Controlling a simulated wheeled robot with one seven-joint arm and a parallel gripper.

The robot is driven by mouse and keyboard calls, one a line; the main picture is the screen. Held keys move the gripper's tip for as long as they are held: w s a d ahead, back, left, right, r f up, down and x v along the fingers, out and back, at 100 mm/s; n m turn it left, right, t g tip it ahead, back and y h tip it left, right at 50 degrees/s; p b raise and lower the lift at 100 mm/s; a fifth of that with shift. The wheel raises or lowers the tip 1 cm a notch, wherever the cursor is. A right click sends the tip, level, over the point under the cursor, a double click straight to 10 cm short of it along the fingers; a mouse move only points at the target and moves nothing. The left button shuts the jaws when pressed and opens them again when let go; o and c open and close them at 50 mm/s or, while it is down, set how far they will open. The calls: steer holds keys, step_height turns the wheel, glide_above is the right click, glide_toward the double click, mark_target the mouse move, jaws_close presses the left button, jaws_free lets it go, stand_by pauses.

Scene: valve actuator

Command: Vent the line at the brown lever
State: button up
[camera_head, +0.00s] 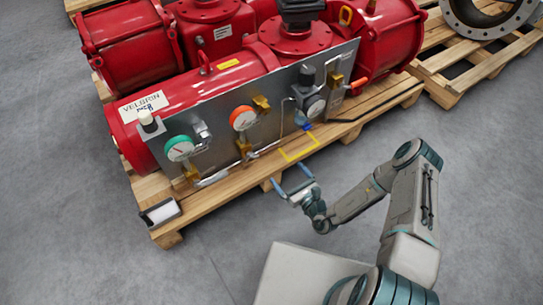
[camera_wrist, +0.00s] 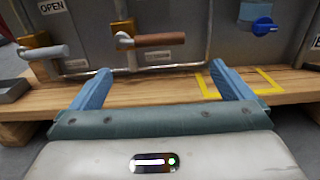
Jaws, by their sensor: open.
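The brown lever (camera_wrist: 160,40) shows in the wrist view on the grey panel. It lies about level and points right from a brass valve body (camera_wrist: 123,35). My gripper (camera_wrist: 158,75) is open and empty, its two blue fingers apart, pointing at the panel below the lever. The lever lies between the fingers' lines in the picture, apart from them. In the head view my gripper (camera_head: 291,177) is in front of the pallet, short of the panel. The brown lever is small there, beside a brass valve (camera_head: 243,145).
A grey-handled lever (camera_wrist: 52,52) is left of the brown one, and a blue knob (camera_wrist: 263,27) is to the right. A yellow outline (camera_head: 298,148) marks the wooden pallet (camera_head: 225,203) under the panel. Gauges and a red actuator (camera_head: 230,75) stand above. Grey floor is free in front.

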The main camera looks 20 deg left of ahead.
mark_target(262, 152)
steer(key=b+x, duration=0.3)
steer(key=x, duration=0.8)
steer(key=shift+w+a+b, duration=0.2)
steer(key=shift+a+b, duration=0.1)
steer(key=shift+b, duration=0.1)
steer(key=shift+c, duration=0.3)
